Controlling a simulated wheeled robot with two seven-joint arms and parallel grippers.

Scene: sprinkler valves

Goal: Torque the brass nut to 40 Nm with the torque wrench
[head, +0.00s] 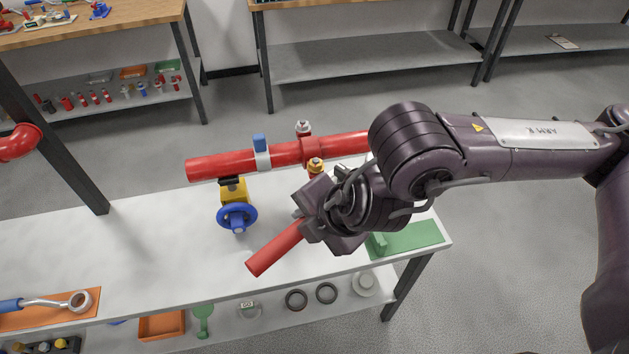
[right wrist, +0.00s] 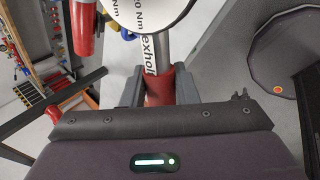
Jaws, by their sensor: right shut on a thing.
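The brass nut (head: 315,166) sits on a red tee fitting below the red pipe (head: 225,165). My right gripper (head: 312,218) is shut on the red grip of the torque wrench (head: 273,250), just below the nut. The grip's free end points down and left over the white bench. In the right wrist view, my right gripper (right wrist: 160,88) has a finger on each side of the red grip. The wrench's silver shaft (right wrist: 162,50) carries lettering and runs up to a white part marked "Nm". The wrench's head and any contact with the nut are hidden. My left gripper is out of view.
A valve with a blue handwheel (head: 237,217) hangs left of the nut. A blue-handled ring wrench (head: 45,302) lies on an orange mat at lower left. A green mat (head: 415,238) lies at the bench's right end. The bench's left middle is clear.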

